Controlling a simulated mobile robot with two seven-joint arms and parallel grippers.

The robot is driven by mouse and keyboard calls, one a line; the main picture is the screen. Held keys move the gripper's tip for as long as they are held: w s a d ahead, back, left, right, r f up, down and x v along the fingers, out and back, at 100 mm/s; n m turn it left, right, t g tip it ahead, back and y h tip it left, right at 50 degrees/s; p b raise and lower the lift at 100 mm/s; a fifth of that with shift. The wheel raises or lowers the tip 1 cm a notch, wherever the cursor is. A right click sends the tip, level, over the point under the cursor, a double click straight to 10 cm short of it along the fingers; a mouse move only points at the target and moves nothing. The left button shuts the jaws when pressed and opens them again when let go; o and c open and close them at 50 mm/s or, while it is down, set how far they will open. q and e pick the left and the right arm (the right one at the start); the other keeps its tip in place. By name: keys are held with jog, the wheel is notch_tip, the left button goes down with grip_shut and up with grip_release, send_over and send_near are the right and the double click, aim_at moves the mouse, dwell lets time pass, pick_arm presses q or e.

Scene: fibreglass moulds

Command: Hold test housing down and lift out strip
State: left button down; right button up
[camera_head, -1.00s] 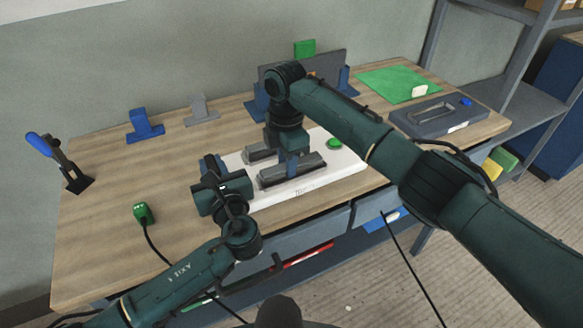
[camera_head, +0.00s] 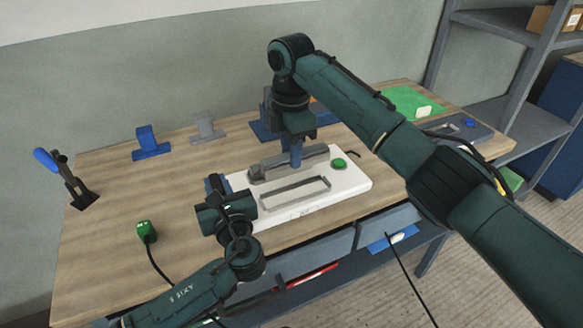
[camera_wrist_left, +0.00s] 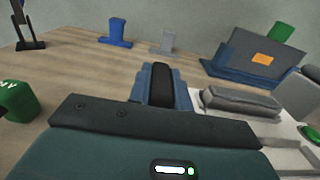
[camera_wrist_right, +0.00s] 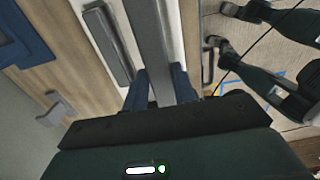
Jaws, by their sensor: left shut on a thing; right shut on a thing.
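The test housing (camera_head: 345,188) is a white slab on the bench with two long slots and a green button. Its front slot (camera_head: 295,194) shows as an empty outline. My right gripper (camera_head: 297,158) is shut on a long grey strip (camera_wrist_right: 150,40), held above the housing. In the head view this strip overlaps the rear slot. Another dark strip (camera_wrist_right: 108,42) lies beside it in the right wrist view. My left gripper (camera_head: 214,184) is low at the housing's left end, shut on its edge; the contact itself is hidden.
A blue stand (camera_head: 150,143) and a grey stand (camera_head: 205,127) are at the back. A green mat (camera_head: 405,101) is at the right.

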jog(key=shift+r, duration=0.8)
pick_arm(q)
jog(key=c, duration=1.2)
grip_release()
jog(key=shift+s, duration=0.15)
